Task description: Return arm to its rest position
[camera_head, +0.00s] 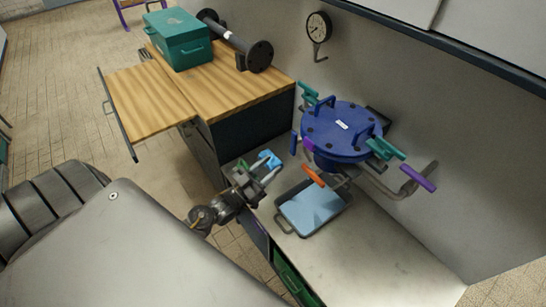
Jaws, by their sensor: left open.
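My left gripper (262,179) shows over the left front part of the pale counter, with its dark wrist below it. Its fingers point right and are apart, with nothing seen between them. It is left of a shallow tray (283,226) with a light blue bottom and just below a small blue object (270,160). Whether it touches the counter cannot be told. A large pale part of my own body fills the lower left. My right gripper is not in view.
A blue round-lidded vessel (342,130) with teal, purple and orange handles stands against the wall. The counter's right front is clear.

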